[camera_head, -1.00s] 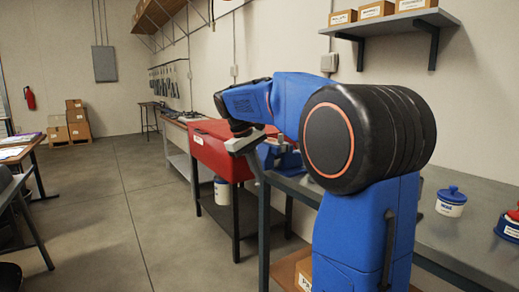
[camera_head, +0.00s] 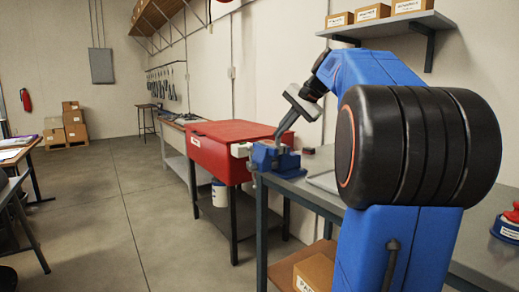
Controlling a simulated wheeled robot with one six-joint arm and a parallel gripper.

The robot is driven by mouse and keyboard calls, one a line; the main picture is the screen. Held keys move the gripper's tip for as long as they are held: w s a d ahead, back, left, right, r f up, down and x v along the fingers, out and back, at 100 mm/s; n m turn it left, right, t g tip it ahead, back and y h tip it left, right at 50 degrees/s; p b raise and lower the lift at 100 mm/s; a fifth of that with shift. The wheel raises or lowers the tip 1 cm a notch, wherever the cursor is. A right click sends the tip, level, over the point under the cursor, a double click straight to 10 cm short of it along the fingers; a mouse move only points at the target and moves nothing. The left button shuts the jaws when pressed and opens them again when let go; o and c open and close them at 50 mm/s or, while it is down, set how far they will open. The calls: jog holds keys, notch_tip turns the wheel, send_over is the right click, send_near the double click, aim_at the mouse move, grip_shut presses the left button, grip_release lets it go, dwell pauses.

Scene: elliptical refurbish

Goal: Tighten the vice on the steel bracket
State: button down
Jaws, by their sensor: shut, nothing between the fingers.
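The blue vice (camera_head: 272,157) stands at the near-left end of the grey workbench (camera_head: 300,190). A pale block (camera_head: 240,150) shows at its left side; I cannot tell whether it is the steel bracket or part of the vice. My gripper (camera_head: 280,134) is shut and empty, tilted down to the left from its grey body. Its tip is at the top of the vice in the picture; I cannot tell whether it touches. The jaws and anything between them are too small and partly hidden to make out.
A red chest (camera_head: 222,150) on dark legs stands left of the bench. A blue-and-white container (camera_head: 508,229) is at the far right. A shelf with boxes (camera_head: 388,27) hangs above. My arm hides much of the bench.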

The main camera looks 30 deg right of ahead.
aim_at(249, 148)
jog(key=x, duration=0.9)
jog(key=shift+w+a+f, duration=0.1)
jog(key=shift+w+f, duration=0.15)
jog(key=shift+w, duration=0.05)
jog(key=shift+w+a+f, duration=0.15)
jog(key=shift+w+a, duration=0.05)
jog(key=shift+w, duration=0.3)
jog(key=shift+w+a+f, duration=0.2)
jog(key=shift+w, duration=0.35)
jog(key=shift+w+a+f, duration=0.1)
jog(key=shift+w, duration=0.3)
jog(key=shift+w+a+f, duration=0.1)
jog(key=shift+w+a, duration=0.05)
jog(key=shift+w, duration=0.3)
jog(key=shift+w+g, duration=0.3)
jog(key=shift+w+m+g, duration=0.3)
jog(key=shift+w+g, duration=1)
jog(key=shift+g, duration=0.4)
jog(key=shift+w+a+f, duration=0.1)
jog(key=shift+w+f, duration=0.05)
jog(key=shift+w, duration=0.4)
jog(key=shift+w+f, duration=0.15)
jog(key=shift+w, duration=0.45)
